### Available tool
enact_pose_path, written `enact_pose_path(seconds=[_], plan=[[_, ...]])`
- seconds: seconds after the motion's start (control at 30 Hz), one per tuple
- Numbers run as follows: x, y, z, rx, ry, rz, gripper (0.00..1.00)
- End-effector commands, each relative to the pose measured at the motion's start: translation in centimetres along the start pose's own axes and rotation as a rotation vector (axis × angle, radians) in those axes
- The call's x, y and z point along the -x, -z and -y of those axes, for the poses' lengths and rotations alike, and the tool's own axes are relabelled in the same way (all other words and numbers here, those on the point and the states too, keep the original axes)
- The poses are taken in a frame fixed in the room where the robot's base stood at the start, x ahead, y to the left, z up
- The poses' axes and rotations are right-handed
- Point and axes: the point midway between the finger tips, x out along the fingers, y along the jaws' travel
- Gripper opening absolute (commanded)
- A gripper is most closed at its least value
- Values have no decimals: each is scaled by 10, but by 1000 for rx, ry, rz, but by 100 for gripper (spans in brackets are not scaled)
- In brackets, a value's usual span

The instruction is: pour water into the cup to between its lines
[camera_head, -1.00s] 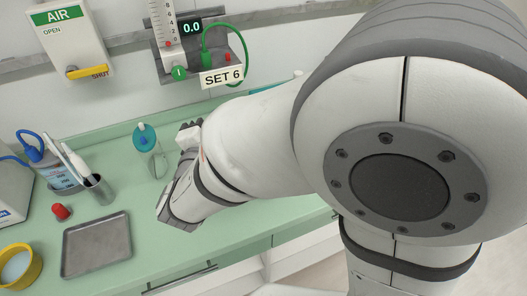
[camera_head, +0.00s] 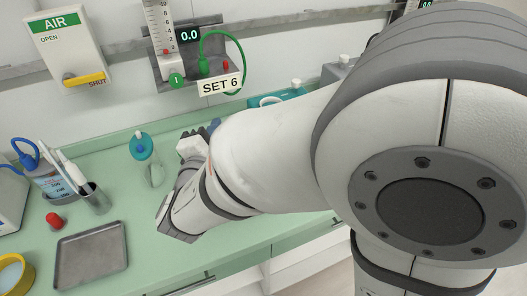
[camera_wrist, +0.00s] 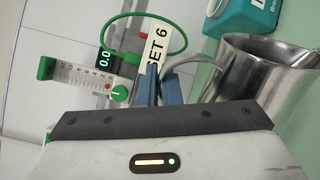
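A shiny metal jug (camera_wrist: 262,75) stands at the right of the wrist view, its handle (camera_wrist: 183,62) curving toward my fingers. My gripper's blue-grey fingers (camera_wrist: 161,88) are at the handle, with a narrow gap between them. I cannot tell whether they are closed on it. In the head view my gripper (camera_head: 213,127) is mostly hidden behind my wrist, and the jug is hidden by my arm. A clear vessel (camera_head: 155,174), perhaps the cup, stands on the green counter beside a teal round piece with a blue knob (camera_head: 141,146). No lines or water can be made out.
A metal tray (camera_head: 92,256), a red cap (camera_head: 53,220), a metal holder with white tools (camera_head: 97,201) and a yellow-rimmed container (camera_head: 8,288) are at left. A teal box (camera_head: 268,101) stands behind my arm. The SET 6 flowmeter panel (camera_head: 219,85) reads 0.0.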

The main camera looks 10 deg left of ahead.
Motion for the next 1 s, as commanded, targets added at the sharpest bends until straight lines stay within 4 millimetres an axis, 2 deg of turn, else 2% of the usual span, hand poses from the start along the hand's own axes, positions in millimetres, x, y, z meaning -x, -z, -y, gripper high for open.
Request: enact_pose_path(seconds=[1.0], plan=[[0, 0, 4, -30, -2, 0, 0]])
